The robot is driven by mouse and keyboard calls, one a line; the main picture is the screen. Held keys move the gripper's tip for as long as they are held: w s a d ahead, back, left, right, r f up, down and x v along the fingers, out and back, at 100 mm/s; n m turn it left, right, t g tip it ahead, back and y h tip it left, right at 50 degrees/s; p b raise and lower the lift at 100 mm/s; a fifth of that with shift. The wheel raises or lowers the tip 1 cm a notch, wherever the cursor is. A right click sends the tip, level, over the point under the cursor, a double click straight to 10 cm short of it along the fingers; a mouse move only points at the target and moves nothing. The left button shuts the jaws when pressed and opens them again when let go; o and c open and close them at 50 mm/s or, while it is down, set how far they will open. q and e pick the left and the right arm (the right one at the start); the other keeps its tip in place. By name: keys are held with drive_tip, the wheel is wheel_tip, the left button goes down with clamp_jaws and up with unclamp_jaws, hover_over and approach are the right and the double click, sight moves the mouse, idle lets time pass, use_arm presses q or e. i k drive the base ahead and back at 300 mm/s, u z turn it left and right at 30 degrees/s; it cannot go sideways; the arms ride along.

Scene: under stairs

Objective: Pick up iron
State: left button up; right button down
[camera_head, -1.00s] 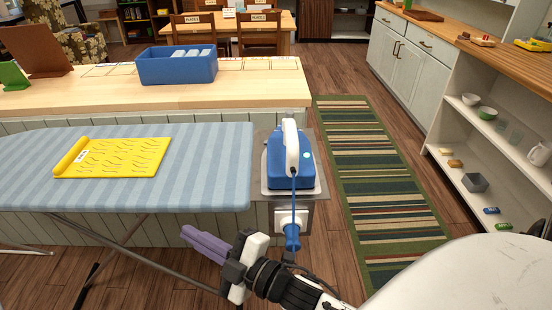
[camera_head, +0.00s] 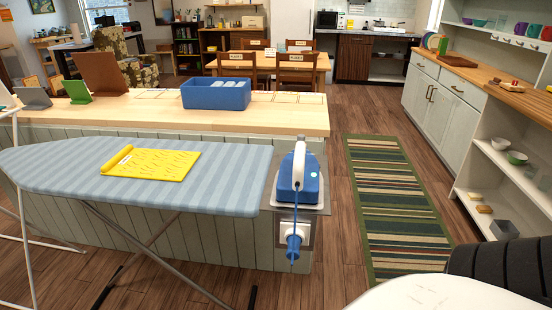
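The iron (camera_head: 312,188), with a blue body and a white handle, stands on a grey metal rest (camera_head: 318,208) at the right end of the blue striped ironing board (camera_head: 225,185). Its blue cord hangs down in front to a blue plug (camera_head: 293,243) at a white wall socket on the counter's side. Neither of my grippers is in view. No gripper touches the iron.
A yellow patterned cloth (camera_head: 150,163) lies on the board. Behind, a wooden counter (camera_head: 120,112) holds a blue bin (camera_head: 216,95). A striped rug (camera_head: 395,205) lies on the floor to the right. White shelves (camera_head: 490,150) stand farther right.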

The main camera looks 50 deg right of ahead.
sight(299, 168)
drive_tip(key=u, duration=0.1)
drive_tip(key=i, duration=0.55)
drive_tip(key=z, duration=1.15)
drive_tip(key=i, duration=0.95)
drive_tip(key=z, duration=1.15)
drive_tip(key=k, duration=0.5)
drive_tip(key=u, duration=3.1)
drive_tip(key=k, duration=1.65)
drive_tip(key=z, duration=1.75)
drive_tip(key=i, duration=0.5)
drive_tip(key=u, duration=0.05)
